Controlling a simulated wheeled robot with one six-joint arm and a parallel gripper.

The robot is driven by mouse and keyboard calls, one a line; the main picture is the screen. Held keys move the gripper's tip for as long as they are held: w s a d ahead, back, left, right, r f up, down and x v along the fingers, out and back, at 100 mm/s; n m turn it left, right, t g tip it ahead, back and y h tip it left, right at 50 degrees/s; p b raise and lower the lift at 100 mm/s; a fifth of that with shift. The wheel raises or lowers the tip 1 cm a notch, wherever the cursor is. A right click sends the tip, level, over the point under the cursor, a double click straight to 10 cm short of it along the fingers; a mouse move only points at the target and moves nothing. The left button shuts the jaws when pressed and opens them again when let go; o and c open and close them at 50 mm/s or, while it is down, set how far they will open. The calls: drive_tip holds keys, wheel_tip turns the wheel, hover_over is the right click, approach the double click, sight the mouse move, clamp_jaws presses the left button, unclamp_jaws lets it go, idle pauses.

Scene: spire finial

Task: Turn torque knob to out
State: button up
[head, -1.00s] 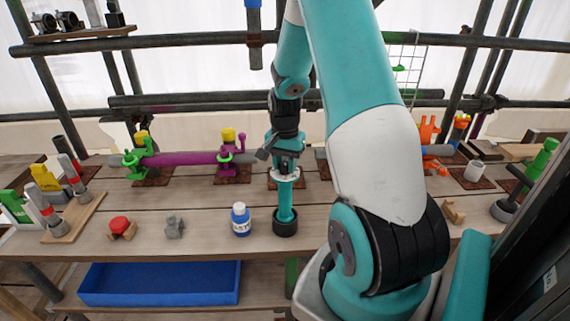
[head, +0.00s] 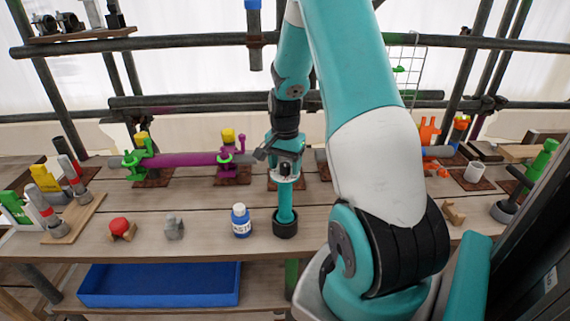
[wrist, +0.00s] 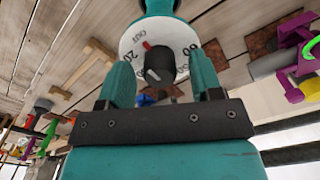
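The torque tool (head: 285,215) stands upright as a teal post in a black round base on the bench, with a white dial at its top. In the wrist view the white dial (wrist: 183,38) carries numbers and the word OUT. The black torque knob (wrist: 158,62) sits at its middle, with a red mark beside it near the OUT lettering. My gripper (wrist: 162,78) is open, its teal fingers on either side of the knob with visible gaps. In the head view my gripper (head: 285,166) is right at the dial and hides part of it.
A grey block (head: 174,228) and a red knob on a wooden block (head: 121,228) lie farther left. A purple pipe (head: 185,160) runs behind. A blue bin (head: 160,284) is below.

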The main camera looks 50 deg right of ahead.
sight(284, 164)
wheel_tip(284, 164, up, 18)
drive_tip(key=b, duration=0.3)
drive_tip(key=shift+f, duration=0.25)
drive_tip(key=shift+a, duration=0.1)
idle(0.3)
